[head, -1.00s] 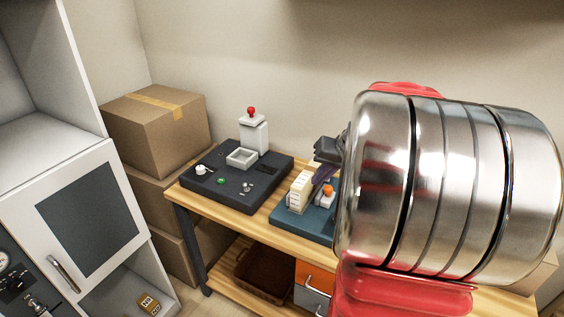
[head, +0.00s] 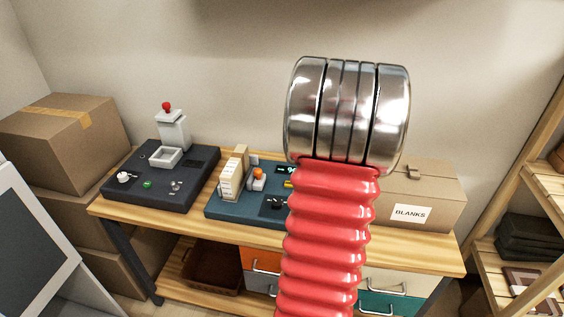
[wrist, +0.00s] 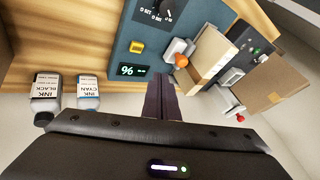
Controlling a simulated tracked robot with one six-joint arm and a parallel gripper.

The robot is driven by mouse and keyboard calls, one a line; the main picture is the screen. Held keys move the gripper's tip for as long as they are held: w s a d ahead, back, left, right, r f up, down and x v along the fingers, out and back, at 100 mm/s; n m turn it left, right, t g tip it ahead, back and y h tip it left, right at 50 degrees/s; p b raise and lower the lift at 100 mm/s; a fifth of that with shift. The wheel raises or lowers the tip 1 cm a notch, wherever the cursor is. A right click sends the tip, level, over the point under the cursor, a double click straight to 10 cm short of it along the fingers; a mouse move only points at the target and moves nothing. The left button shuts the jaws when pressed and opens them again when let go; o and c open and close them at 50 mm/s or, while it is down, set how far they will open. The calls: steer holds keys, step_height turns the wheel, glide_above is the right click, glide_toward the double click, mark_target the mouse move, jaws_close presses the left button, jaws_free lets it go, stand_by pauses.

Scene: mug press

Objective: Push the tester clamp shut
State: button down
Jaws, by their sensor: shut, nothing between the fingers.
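The tester (head: 228,207) is a teal box on the bench, with a lit display, a yellow button and a dark dial. Its clamp (head: 258,179) is a small pale piece with an orange knob, beside a cream block (head: 230,180). In the wrist view the orange knob (wrist: 182,60) shows just beyond and right of my fingertips, seemingly apart from them. The teal panel (wrist: 125,42) and display are left of the fingers. My gripper (wrist: 161,80) is shut and empty. In the head view my arm hides it and the tester's right part. I cannot tell how far the clamp is closed.
A dark press (head: 145,180) with a red knob stands left of the tester. A box marked BLANKS (head: 430,195) is at the right. Cartons (head: 65,140) and shelves (head: 510,220) flank the bench.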

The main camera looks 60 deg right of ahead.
mark_target(257, 177)
steer(key=x, duration=0.9)
steer(key=shift+w+f, duration=0.15)
steer(key=shift+f, duration=0.1)
steer(key=shift+w+a, duration=0.35)
steer(key=shift+w, duration=0.2)
steer(key=shift+w+a, duration=0.35)
steer(key=shift+w, duration=0.15)
steer(key=shift+w+a+f, duration=0.15)
steer(key=shift+w+a, duration=0.25)
steer(key=shift+w, duration=0.25)
